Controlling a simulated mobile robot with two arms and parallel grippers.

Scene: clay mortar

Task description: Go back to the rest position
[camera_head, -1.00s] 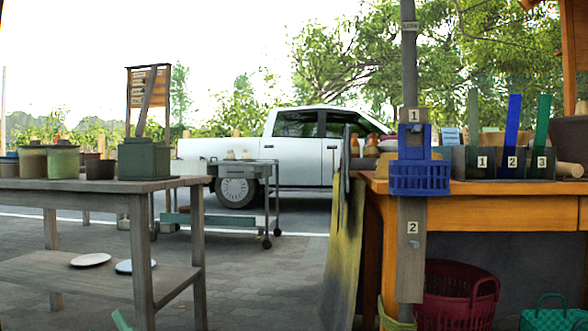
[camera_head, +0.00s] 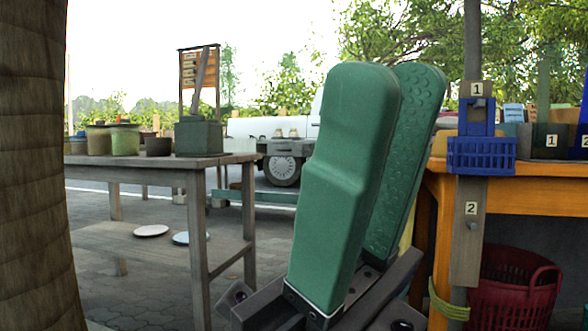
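My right gripper (camera_head: 396,80) stands large and close in the middle of the head view, with its two green fingers pointing up. The near finger covers part of the far one. The far finger's bumpy inner face shows beside it, so the fingers are apart, and nothing shows between them. The dark gripper base is at the bottom of the view. My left gripper is not in view.
A brown trunk-like post (camera_head: 32,170) fills the left edge. A grey wooden table (camera_head: 150,160) with pots stands left. An orange workbench (camera_head: 530,190), a post with a blue basket (camera_head: 481,155) and a red basket (camera_head: 515,290) are right. A white truck (camera_head: 262,127) is behind.

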